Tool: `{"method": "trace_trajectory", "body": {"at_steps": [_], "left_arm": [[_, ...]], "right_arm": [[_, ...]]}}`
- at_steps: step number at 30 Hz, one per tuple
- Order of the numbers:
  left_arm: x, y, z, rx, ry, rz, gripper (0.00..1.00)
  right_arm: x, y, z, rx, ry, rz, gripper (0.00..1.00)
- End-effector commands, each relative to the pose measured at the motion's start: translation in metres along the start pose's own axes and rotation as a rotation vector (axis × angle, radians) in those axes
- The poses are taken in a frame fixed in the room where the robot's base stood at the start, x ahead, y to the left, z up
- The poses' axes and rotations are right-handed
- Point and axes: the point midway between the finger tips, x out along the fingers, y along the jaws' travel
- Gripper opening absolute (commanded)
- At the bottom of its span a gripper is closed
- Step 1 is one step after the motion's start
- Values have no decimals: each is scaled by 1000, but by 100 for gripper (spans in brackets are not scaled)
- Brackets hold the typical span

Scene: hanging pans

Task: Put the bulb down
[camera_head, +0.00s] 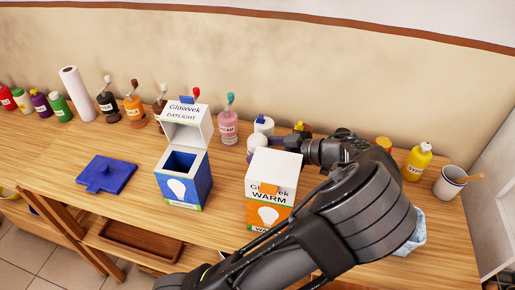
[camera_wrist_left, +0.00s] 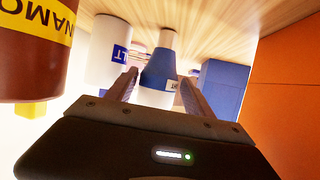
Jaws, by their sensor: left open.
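The bulb (camera_head: 257,142), with a white dome, stands behind the orange-and-white WARM box. In the left wrist view, where the picture is upside down, the bulb (camera_wrist_left: 160,72) shows a blue collar and narrow white base, seemingly upright on the table. My left gripper (camera_head: 292,146) comes in from the right, partly hidden by the box. In the wrist view its open fingers (camera_wrist_left: 158,84) lie on either side of the bulb; contact cannot be told. The blue DAYLIGHT box (camera_head: 184,180) stands open to the left. My right gripper is out of view.
The WARM box (camera_head: 270,190) stands close in front of the bulb. A white jar (camera_head: 264,125) is just behind it. Several spice bottles line the wall. A yellow bottle (camera_head: 416,162) and white cup (camera_head: 450,181) stand at right.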

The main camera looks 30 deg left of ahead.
Motion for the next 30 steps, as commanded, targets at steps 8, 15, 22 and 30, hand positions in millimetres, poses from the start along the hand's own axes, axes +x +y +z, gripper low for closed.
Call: {"method": "trace_trajectory", "body": {"at_steps": [8, 15, 22, 30], "left_arm": [[16, 0, -3, 2, 0, -4, 61], [48, 2, -2, 1, 0, -1, 61], [52, 2, -1, 0, 0, 1, 61], [52, 2, -1, 0, 0, 1, 61]], "right_arm": [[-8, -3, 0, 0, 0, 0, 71], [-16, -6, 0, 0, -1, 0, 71], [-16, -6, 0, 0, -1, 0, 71], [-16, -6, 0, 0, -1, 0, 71]]}}
